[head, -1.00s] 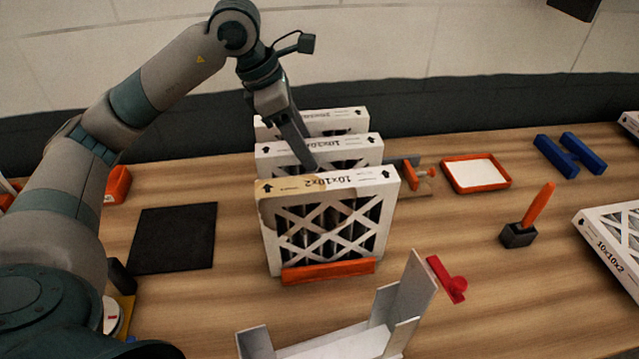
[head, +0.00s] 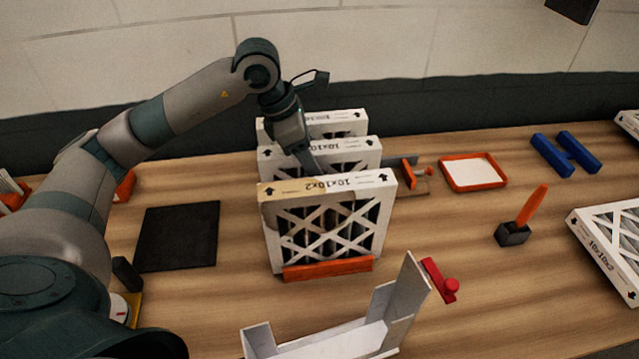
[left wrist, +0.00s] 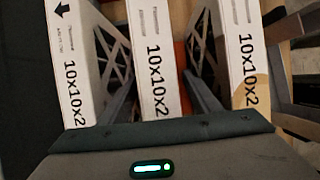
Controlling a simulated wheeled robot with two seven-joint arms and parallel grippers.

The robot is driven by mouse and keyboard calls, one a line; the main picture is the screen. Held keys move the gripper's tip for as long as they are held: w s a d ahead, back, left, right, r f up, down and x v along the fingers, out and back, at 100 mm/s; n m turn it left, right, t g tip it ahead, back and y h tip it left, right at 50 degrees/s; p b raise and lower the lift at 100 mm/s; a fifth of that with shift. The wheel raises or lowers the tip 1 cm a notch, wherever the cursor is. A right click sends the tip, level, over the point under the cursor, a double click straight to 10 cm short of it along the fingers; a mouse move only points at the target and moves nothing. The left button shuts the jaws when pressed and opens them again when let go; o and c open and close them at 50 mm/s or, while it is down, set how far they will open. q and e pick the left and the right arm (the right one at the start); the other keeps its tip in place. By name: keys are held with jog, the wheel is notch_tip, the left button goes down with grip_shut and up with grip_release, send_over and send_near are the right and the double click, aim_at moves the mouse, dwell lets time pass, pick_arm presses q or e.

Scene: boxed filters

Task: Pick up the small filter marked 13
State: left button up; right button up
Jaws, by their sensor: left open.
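Three white-framed filters stand upright in a row in the head view: a front one (head: 350,181), a middle one (head: 358,147) and a back one (head: 340,117). The front and middle labels read 10x10x2 in the left wrist view; I see no 13 on any of them. My left gripper (head: 309,162) is over the row. In the left wrist view my left gripper (left wrist: 160,95) is open, with one finger on each side of the middle filter (left wrist: 154,45). Its fingertips are partly hidden between the filters. My right gripper is not in view.
An orange holder (head: 328,270) is at the front filter's foot. A black mat (head: 178,237) lies left. A grey metal bracket (head: 400,305) stands in front. An orange-rimmed tray (head: 472,183), blue block (head: 565,152), orange-handled tool (head: 520,225) and another filter (head: 600,245) are to the right.

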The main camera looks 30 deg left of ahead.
aim_at(325, 147)
pick_arm(q)
jog(key=shift+x, duration=1.1)
grip_shut()
jog(key=shift+r, duration=0.1)
notch_tip(325, 147, up, 8)
jog(key=b, duration=0.3)
jog(key=shift+r, duration=0.95)
